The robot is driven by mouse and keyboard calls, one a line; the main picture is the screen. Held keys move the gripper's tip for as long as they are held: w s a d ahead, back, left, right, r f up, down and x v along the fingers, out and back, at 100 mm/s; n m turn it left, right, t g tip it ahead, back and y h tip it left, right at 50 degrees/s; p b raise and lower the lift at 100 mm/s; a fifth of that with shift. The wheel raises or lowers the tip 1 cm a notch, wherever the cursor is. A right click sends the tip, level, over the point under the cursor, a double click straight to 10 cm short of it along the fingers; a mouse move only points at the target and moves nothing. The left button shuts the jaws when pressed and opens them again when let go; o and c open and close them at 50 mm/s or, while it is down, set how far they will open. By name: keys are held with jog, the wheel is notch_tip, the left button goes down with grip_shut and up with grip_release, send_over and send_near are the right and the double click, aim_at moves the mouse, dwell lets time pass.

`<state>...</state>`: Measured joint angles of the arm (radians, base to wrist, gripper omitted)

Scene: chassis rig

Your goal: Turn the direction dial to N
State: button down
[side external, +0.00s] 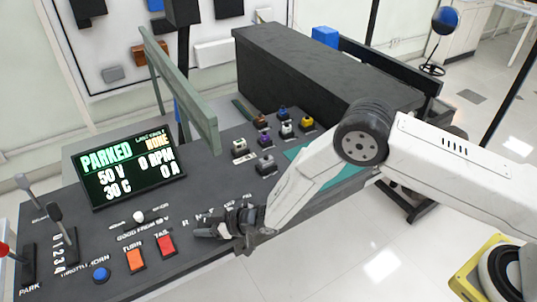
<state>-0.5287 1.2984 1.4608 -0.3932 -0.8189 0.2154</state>
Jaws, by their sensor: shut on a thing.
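My gripper (212,225) is low over the front right part of the dark control panel (113,232), shut on the direction dial. The jaws and wrist hide the dial, so its pointer and setting cannot be read. A white letter R shows on the panel just left of the fingers. Other markings behind the gripper are too small to read. The display (132,165) reads PARKED, 50 V, 0 RPM, 30 C, 0 A and last fault NONE.
Orange (135,260) and red (165,245) rocker switches sit just left of my gripper. A blue button (101,274) and upright levers (62,226) stand farther left. Several coloured knobs lie behind it. A green-grey bar (180,90) rises over the panel's back.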

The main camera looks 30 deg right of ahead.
jog(key=shift+r, duration=0.1)
jog(key=shift+c, duration=0.6)
grip_release()
jog(key=shift+v, duration=3.85)
